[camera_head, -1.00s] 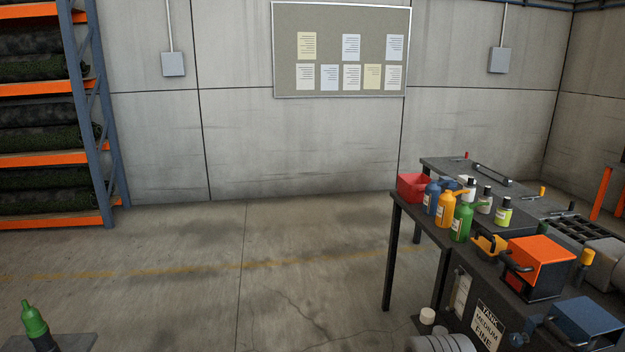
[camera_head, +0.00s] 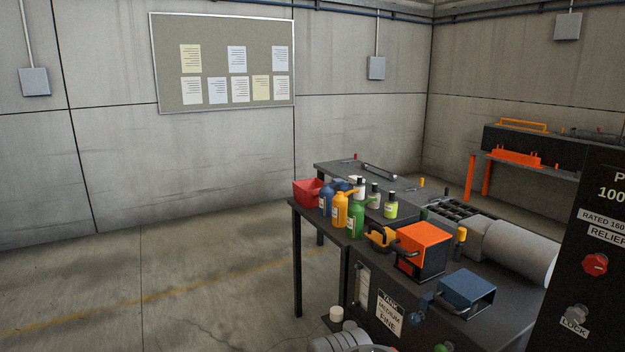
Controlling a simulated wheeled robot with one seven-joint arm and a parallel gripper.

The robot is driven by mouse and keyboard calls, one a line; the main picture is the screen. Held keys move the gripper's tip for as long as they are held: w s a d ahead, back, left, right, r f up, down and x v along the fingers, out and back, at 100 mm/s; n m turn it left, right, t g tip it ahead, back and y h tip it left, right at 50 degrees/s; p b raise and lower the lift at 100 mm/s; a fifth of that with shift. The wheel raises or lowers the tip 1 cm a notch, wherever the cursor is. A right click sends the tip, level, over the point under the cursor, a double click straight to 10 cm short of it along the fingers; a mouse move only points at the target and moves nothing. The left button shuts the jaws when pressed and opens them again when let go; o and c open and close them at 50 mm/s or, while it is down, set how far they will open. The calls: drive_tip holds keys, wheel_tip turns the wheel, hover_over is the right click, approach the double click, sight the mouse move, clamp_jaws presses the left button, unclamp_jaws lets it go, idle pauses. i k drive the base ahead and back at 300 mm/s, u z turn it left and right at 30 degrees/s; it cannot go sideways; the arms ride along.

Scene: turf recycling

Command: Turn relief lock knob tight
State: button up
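A dark upright panel (camera_head: 570,220) stands at the right edge of the head view, cut off by the frame. It carries partly cropped labels reading "RATED 160" and "RELIEF". A red knob (camera_head: 595,264) sits below the relief label. Lower down, a small grey knob (camera_head: 576,314) sits just above a label (camera_head: 574,328) reading "LOCK". I cannot tell whether the lock knob is tight or loose. My gripper is not in view.
A dark workbench (camera_head: 295,240) left of the panel holds a red bin (camera_head: 307,192), several bottles, an orange box (camera_head: 420,247), a blue box (camera_head: 467,292) and a grey cylinder (camera_head: 518,252). Open concrete floor (camera_head: 200,265) lies to the left.

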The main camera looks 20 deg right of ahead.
sight(574, 315)
drive_tip(key=z, duration=2.95)
